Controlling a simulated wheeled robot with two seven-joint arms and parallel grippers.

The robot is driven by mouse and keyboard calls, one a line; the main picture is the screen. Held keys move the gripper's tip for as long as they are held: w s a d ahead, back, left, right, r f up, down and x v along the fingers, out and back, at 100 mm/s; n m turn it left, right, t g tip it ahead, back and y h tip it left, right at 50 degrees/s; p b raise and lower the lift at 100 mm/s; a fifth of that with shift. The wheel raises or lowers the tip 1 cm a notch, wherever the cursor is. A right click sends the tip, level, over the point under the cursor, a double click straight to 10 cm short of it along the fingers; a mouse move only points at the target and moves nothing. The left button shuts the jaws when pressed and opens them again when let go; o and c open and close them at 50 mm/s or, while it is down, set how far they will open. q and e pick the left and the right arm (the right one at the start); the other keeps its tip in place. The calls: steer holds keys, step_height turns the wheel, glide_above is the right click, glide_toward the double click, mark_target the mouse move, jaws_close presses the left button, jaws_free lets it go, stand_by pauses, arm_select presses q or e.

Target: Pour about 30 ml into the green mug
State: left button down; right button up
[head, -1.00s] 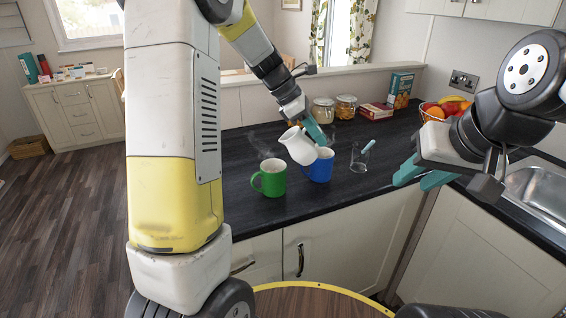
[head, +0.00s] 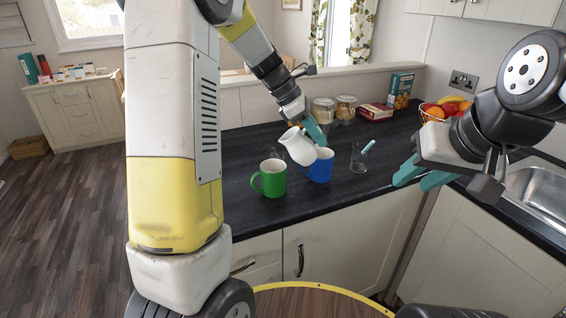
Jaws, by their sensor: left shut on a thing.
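The green mug (head: 268,178) stands upright on the dark worktop, its handle to the left. The blue mug (head: 318,168) stands just right of it. My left gripper (head: 315,132) is shut on a white jug (head: 298,147), holding it tilted above the worktop. In the picture the jug lies between the two mugs and overlaps the blue mug's rim. I see no stream of liquid, and the levels inside the mugs cannot be made out. My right gripper (head: 420,176) is open and empty, at the right by the worktop's front edge.
A clear glass (head: 359,158) with a pale teal-tipped stick stands right of the blue mug. Behind are jars (head: 334,109), a red box (head: 376,112), a teal carton (head: 398,90) and a fruit basket (head: 445,108). A sink (head: 535,190) is at right. The worktop left of the green mug is clear.

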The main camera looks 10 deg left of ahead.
stand_by(0.7)
arm_select(q)
steer(key=w+d+f+g+y+b, duration=0.1)
steer(key=d+f+y+b, duration=0.1)
steer(key=f+y, duration=0.5)
steer(key=shift+d+f, duration=0.55)
steer(key=shift+f, duration=0.65)
stand_by(2.0)
